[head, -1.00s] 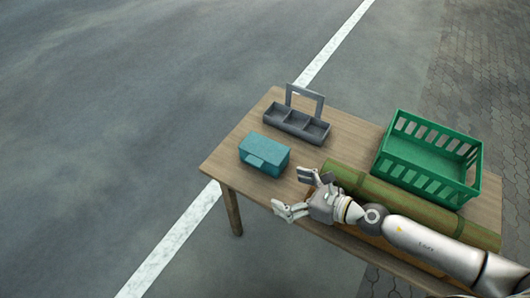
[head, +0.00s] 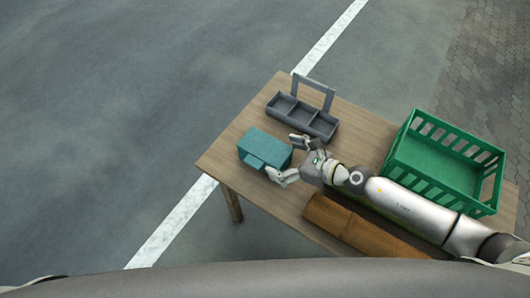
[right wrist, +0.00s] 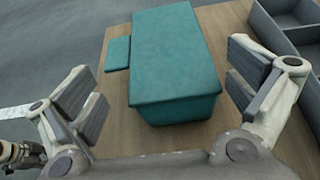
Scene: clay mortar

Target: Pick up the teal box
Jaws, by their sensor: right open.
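The teal box (head: 264,149) sits on the wooden table near its left end. It also shows in the right wrist view (right wrist: 170,55), with a small teal flap on its left side. My right gripper (head: 286,160) is open at the right side of the box. In the right wrist view the open fingers (right wrist: 160,95) stand to the left and right of the near end of the box, with gaps between. The box is not gripped. My left gripper is not in view.
A grey caddy (head: 302,118) with compartments and a handle stands behind the box. A green crate (head: 440,160) stands at the table's right. A brown roll (head: 350,225) lies along the front edge, next to my right arm. The wooden table (head: 245,120) is bare left of the caddy.

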